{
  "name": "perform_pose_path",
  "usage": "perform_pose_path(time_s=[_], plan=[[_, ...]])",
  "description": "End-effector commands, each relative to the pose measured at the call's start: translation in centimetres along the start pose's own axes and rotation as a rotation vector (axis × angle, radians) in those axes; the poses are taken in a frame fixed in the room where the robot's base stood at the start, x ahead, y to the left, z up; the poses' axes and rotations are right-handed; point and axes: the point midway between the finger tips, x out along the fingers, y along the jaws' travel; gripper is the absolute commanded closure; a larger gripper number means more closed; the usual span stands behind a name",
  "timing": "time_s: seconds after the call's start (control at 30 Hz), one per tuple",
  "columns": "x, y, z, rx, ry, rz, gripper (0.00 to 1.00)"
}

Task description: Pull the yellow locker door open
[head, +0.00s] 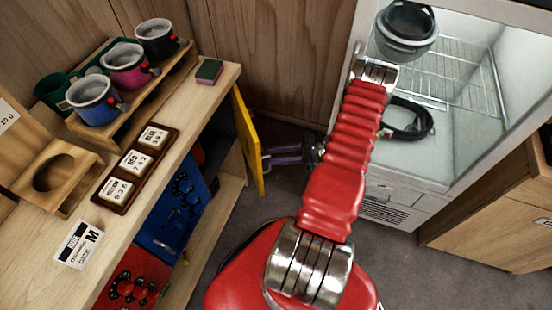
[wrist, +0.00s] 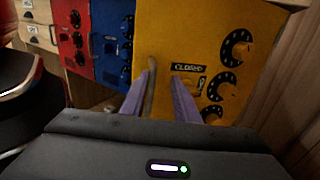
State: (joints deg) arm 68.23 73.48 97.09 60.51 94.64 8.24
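The yellow locker door (head: 247,140) stands out at an angle from the front of the bench in the head view, so it is ajar. In the wrist view its face (wrist: 205,30) fills the middle and right, with several black dials and a "CLOSED" label. A vertical bar handle (wrist: 150,75) sits near its left edge. My gripper (wrist: 161,76) has purple fingers spread apart at the door face. The handle is between them, close to the left finger, with a clear gap to the right one. In the head view my gripper (head: 287,155) is beside the door's right side.
Blue (head: 180,210) and red (head: 128,285) locker doors sit left of the yellow one under the wooden bench (head: 190,110). Mugs and blocks stand on top. An open white fridge (head: 450,130) is at right.

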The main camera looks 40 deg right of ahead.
Motion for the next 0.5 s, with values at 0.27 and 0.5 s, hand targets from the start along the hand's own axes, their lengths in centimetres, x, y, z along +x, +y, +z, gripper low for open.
perform_pose_path(time_s=[0.27,0.5], plan=[[0.0,-0.1,3.6,-0.002,0.0,0.001,0.73],[0.1,-0.1,6.3,-0.003,0.0,0.002,0.73]])
